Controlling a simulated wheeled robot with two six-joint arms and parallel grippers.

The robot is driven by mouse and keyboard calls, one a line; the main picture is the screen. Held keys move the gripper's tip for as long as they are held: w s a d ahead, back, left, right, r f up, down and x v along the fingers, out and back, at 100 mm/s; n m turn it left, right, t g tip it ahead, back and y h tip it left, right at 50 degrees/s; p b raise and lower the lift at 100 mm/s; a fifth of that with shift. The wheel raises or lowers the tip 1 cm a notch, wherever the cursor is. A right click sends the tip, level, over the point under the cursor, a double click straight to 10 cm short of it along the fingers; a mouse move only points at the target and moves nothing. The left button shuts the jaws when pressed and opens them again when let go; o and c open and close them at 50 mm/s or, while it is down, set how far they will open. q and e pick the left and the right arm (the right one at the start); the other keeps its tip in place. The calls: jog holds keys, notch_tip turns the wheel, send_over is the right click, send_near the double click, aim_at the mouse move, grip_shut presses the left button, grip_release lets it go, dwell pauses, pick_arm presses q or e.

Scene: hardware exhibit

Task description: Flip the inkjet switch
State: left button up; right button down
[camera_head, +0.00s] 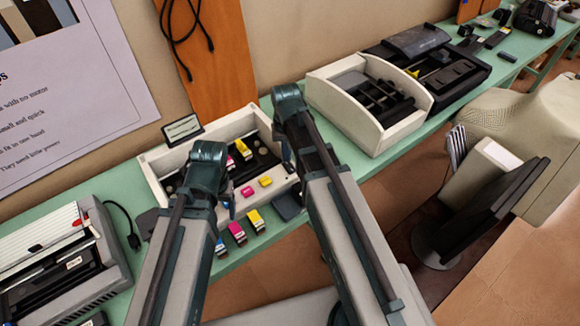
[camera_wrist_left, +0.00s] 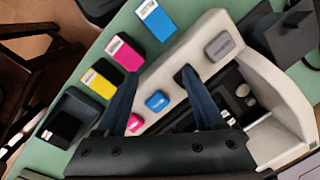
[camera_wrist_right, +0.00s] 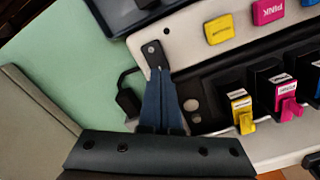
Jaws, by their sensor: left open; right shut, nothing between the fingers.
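The inkjet machine (camera_head: 154,179) is an open pale box on the green table, with coloured buttons along its front panel. The panel also shows in the left wrist view (camera_wrist_left: 180,62) and the right wrist view (camera_wrist_right: 195,45). My left gripper (camera_wrist_left: 157,72) is open above the panel, near a blue button (camera_wrist_left: 157,101).
Loose blue (camera_head: 221,246), magenta (camera_head: 237,232) and yellow (camera_head: 256,220) cartridges lie in front of the machine, near the table edge. Another pale device (camera_head: 385,125) stands to the right and a printer (camera_head: 70,265) to the left.

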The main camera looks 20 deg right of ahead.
aim_at(286, 164)
pick_arm(q)
jog(key=shift+f+b, duration=0.85)
jog(key=shift+f, duration=0.05)
pick_arm(e)
jog(key=shift+f, duration=0.85)
pick_arm(q)
jog(key=shift+r, duration=0.1)
pick_arm(e)
notch_tip(286, 164, up, 7)
jog(key=p, duration=0.7)
pick_arm(q)
notch_tip(286, 164, up, 7)
pick_arm(e)
jog(key=shift+s+a, duration=0.15)
jog(key=s+a+n+h, duration=0.1)
jog(key=s+a+n, duration=0.4)
jog(key=s+a, duration=0.5)
jog(key=s, duration=0.4)
jog(key=shift+n, duration=0.4)
jog(key=shift+a, duration=0.1)
